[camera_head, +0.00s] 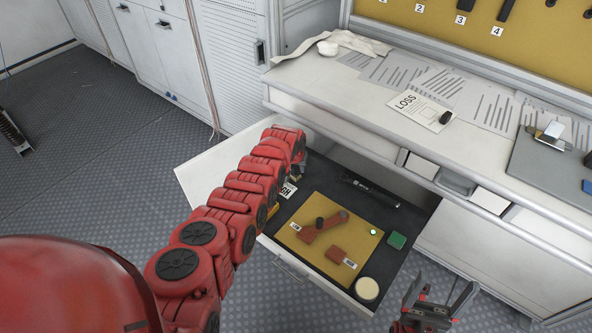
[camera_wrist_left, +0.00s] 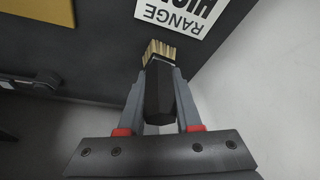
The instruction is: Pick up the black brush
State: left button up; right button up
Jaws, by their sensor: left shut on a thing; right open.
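The black brush (camera_wrist_left: 158,95) has a dark handle and pale tan bristles. It shows in the left wrist view inside the open drawer. My left gripper (camera_wrist_left: 161,76) is shut on its handle, one finger on each side, with the bristles pointing away from the wrist. In the head view my red left arm reaches into the drawer (camera_head: 212,176) and mostly hides this gripper and the brush. My right gripper (camera_head: 438,304) is open and empty in front of the drawer's right side.
A yellow board (camera_head: 305,210) with red parts lies in the drawer, beside a green block (camera_head: 397,240), a round pale disc (camera_head: 367,289), a black cylinder (camera_head: 372,188) and a white label (camera_wrist_left: 180,14). The worktop (camera_head: 340,95) with papers stands above and behind.

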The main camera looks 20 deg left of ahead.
pick_arm(q)
grip_shut()
jog(key=shift+d+r, duration=0.1)
jog(key=shift+r, duration=0.05)
jog(key=shift+s+d+r+p, duration=0.1)
jog(key=shift+d+r+p, duration=0.05)
jog(key=shift+r+p, duration=0.35)
notch_tip(320, 180, up, 6)
jog(key=shift+f+p, duration=0.2)
jog(key=shift+p, duration=0.55)
jog(key=s+d+p, duration=0.1)
jog(key=s+d, duration=0.4)
jog(key=d, duration=0.3)
jog(key=s+d, duration=0.5)
jog(key=d, duration=0.3)
jog(key=shift+d+p, duration=0.3)
jog(key=shift+p, duration=0.1)
jog(key=shift+s, duration=0.1)
